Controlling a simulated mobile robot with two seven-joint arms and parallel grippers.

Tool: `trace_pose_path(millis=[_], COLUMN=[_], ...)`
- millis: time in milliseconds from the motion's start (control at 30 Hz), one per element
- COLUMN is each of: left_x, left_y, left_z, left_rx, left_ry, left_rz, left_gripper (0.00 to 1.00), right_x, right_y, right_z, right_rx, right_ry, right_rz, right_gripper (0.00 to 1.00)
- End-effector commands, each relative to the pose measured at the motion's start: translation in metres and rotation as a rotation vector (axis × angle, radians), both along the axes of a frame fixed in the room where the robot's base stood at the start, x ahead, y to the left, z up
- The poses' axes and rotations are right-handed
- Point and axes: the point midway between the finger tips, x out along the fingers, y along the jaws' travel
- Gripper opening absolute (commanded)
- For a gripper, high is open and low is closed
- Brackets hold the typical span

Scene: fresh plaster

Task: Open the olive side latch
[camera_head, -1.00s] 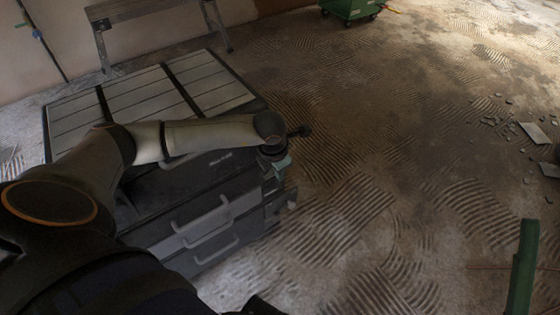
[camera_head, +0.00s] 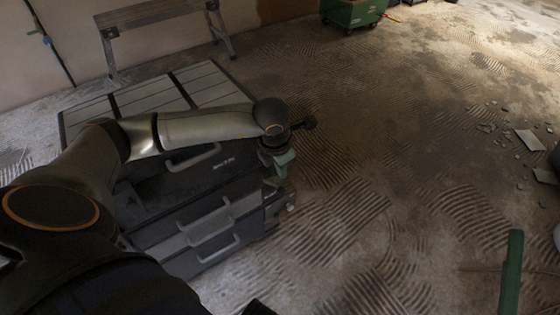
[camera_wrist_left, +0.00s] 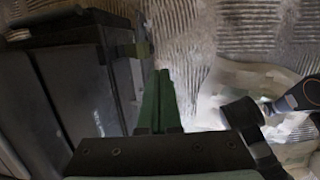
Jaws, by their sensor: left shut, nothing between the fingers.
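The dark toolbox stack (camera_head: 205,222), with grey handles and a slatted light top, stands at the left of the head view. It also shows at the left of the left wrist view (camera_wrist_left: 78,85). The olive side latch (camera_wrist_left: 128,50) sticks out from the toolbox's side in the left wrist view. My left gripper (camera_head: 283,160) is at the toolbox's right front corner. In the left wrist view its green fingers (camera_wrist_left: 160,100) are shut together and empty, just right of the latch and apart from it in the picture. My left arm hides part of the toolbox top.
A grey trestle bench (camera_head: 165,18) stands behind the toolbox by the wall. A green cart (camera_head: 350,12) is at the far back. Tile pieces (camera_head: 530,140) and rubble lie at the right. The ridged floor between is clear.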

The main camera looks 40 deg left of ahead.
Motion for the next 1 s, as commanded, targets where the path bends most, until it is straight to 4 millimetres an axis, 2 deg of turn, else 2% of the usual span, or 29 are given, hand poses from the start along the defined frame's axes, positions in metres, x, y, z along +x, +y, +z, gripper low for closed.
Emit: trace_pose_path(millis=[100,333,900,1000], left_x=[-0.005,-0.01,-0.011,-0.015], left_y=[-0.006,-0.011,-0.012,-0.021], left_z=[0.016,0.027,0.028,0.024], left_rx=[-0.001,0.0,0.0,-0.029], left_ry=[-0.003,-0.002,-0.001,0.011], left_rz=[-0.002,0.0,0.0,-0.014], left_gripper=[0.0,0.0,0.0,0.0], right_x=[0.012,0.021,0.022,0.022], right_y=[-0.002,-0.004,-0.003,-0.004], right_z=[-0.017,-0.037,-0.038,-0.038], right_rx=[0.002,0.003,0.003,0.003], right_ry=[0.092,0.18,0.187,0.184], right_rz=[-0.015,-0.031,-0.03,-0.03], right_gripper=[0.72,0.72,0.72,0.72])
